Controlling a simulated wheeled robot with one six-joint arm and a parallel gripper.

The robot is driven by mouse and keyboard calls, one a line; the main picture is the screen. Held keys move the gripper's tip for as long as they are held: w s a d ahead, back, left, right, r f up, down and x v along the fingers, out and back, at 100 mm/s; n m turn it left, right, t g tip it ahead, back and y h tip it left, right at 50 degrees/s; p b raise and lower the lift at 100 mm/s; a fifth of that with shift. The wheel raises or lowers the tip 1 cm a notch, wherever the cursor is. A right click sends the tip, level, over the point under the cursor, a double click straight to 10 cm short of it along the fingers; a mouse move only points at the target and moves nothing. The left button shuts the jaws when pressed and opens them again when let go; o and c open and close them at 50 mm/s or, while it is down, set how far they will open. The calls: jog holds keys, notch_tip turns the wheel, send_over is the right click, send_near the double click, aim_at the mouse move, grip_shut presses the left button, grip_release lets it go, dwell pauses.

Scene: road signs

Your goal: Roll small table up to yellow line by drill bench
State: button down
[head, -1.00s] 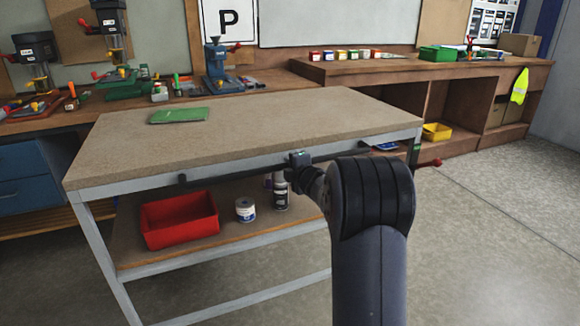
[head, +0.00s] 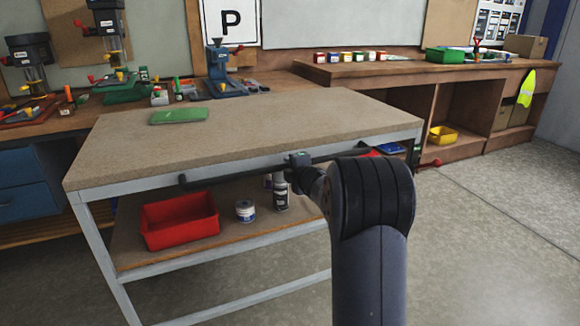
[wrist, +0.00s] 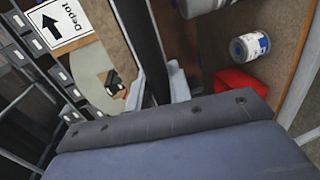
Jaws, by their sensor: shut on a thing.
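The small table (head: 250,125) has a tan top, a pale metal frame and a lower shelf, and stands in front of me in the head view. A dark push bar (head: 235,170) runs along its near side. My gripper (head: 300,162) is shut on this bar near its middle; my arm hides part of the table's right side. The wrist view shows the dark bar (wrist: 143,40) close up. The drill bench (head: 60,135) with drill presses stands behind and to the left. No yellow line shows in either view.
A green case (head: 179,116) lies on the tabletop. A red bin (head: 180,221) and cans (head: 245,211) stand on the lower shelf. Grey floor (head: 490,230) at right is clear.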

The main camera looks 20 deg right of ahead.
jog(key=shift+w+r, duration=0.1)
jog(key=shift+r, duration=0.15)
jog(key=c, duration=1.7)
grip_release()
jog(key=shift+o, duration=0.8)
jog(key=shift+w+f, duration=0.15)
jog(key=shift+w, duration=0.05)
jog(key=shift+o, duration=1.1)
jog(key=shift+s, duration=0.15)
jog(key=s+r, duration=0.2)
jog(key=s, duration=0.8)
jog(key=shift+s+d, duration=0.15)
jog(key=shift+s, duration=0.05)
